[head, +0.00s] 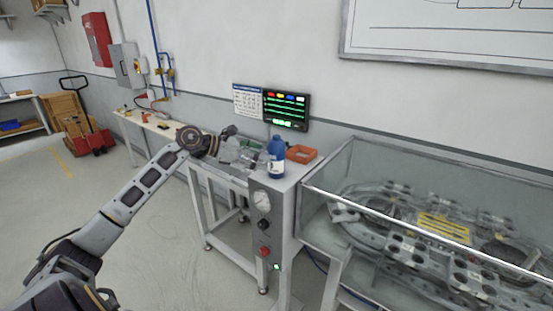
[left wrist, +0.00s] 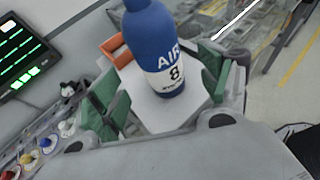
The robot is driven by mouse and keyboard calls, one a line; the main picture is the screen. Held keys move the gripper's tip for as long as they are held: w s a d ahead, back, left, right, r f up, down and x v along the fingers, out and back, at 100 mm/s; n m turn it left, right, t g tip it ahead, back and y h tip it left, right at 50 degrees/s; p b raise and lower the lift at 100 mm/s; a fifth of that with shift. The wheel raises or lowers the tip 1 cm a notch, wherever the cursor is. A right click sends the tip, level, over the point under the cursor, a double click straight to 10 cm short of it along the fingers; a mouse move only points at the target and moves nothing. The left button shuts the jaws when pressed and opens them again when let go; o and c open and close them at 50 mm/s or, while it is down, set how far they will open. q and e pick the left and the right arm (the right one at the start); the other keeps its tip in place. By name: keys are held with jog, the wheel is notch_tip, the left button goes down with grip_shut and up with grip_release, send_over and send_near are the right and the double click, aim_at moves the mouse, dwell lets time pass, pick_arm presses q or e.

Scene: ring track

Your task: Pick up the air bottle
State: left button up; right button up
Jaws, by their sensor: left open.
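The air bottle (head: 276,158) is blue with a white label and stands upright on the grey bench top beside the gauge panel. In the left wrist view the air bottle (left wrist: 160,50) shows the word AIR and a figure on its label, and its top is cut off by the frame edge. My left gripper (head: 254,157) is just left of the bottle in the head view, with its fingers toward it. In the left wrist view my left gripper (left wrist: 165,88) is open, a green-padded finger on each side of the bottle. I see no firm contact. My right gripper is out of view.
An orange tray (head: 301,154) sits right behind the bottle. A glass-walled case (head: 330,180) over a ring track stands to the right. A lit screen (head: 286,109) hangs on the wall behind. The gauge panel (head: 262,215) is below the bottle.

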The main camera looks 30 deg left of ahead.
pick_arm(q)
jog(key=shift+w+d+f, duration=0.15)
jog(key=shift+w+d, duration=0.2)
jog(key=shift+w, duration=0.05)
jog(key=shift+w+d+f, duration=0.1)
jog(key=shift+w+f, duration=0.05)
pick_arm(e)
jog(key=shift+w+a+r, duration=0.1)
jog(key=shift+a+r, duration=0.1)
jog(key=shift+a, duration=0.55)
